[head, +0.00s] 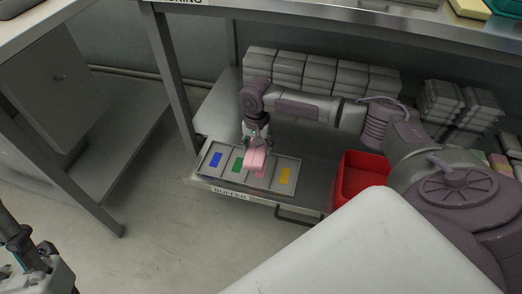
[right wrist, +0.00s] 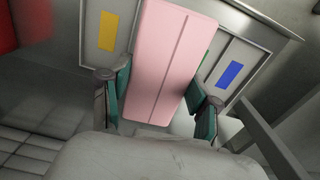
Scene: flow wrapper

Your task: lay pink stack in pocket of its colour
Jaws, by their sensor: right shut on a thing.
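The pink stack (head: 256,158) is a pale pink block, held over the tray (head: 206,174) under the bench. My right gripper (head: 256,146) is shut on it from above. In the right wrist view, the pink stack (right wrist: 167,60) lies between the two teal-lined fingers of my right gripper (right wrist: 158,104). The tray has pockets marked with blue (head: 216,160), green (head: 237,165), pink (head: 261,173) and yellow (head: 284,176) patches. The stack partly covers the pink patch; I cannot tell whether it touches the tray. Part of my left gripper (head: 35,262) shows at lower left, its jaws unclear.
A red bin (head: 359,178) stands right of the tray. Grey stacks (head: 320,73) line the shelf behind my right arm, with more (head: 460,100) at the right. A bench leg (head: 178,85) rises left of the tray. The floor in front is clear.

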